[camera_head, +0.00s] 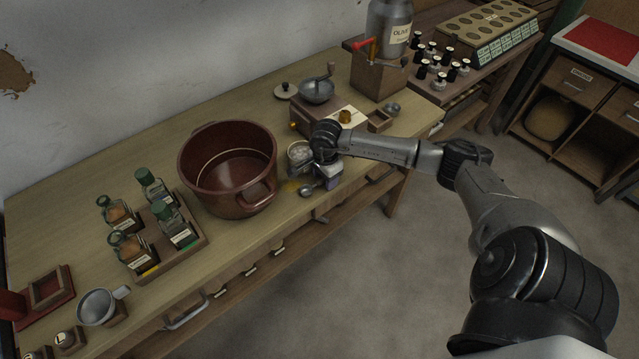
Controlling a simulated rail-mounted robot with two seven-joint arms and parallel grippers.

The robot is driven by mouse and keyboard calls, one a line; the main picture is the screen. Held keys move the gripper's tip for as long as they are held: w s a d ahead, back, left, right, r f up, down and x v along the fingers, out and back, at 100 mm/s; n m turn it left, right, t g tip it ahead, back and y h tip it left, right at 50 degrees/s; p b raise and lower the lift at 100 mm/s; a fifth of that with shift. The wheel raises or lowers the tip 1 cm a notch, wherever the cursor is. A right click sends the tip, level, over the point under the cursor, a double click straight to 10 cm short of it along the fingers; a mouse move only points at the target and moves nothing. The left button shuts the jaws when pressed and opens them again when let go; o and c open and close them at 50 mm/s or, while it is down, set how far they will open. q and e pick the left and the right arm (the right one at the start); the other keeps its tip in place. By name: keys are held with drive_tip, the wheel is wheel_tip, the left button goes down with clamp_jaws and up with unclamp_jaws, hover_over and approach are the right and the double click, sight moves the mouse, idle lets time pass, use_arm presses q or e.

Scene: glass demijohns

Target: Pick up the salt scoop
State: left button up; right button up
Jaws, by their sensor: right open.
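A small round container with white grains (299,153) stands on the wooden workbench (70,190), right of the big red-brown pot. A small metal scoop (306,190) shows near the bench's front edge, just below it; I cannot tell for sure that it is the salt scoop. My right gripper (325,184) points down just right of the container and the scoop. It is open, and its wrist hides part of the container's right side. The fingertips are small and dark, and I cannot tell whether they touch anything. My left gripper is not in view.
The big pot (228,170) stands close on the left. A crate of green-capped bottles (165,255) is further left. A grinder (318,92) with a wooden box stands behind my right gripper. A small metal cup (392,109) lies to the right. The bench's front edge is close.

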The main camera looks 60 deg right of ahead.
drive_tip(key=shift+c, duration=0.4)
clamp_jaws()
idle(0.4)
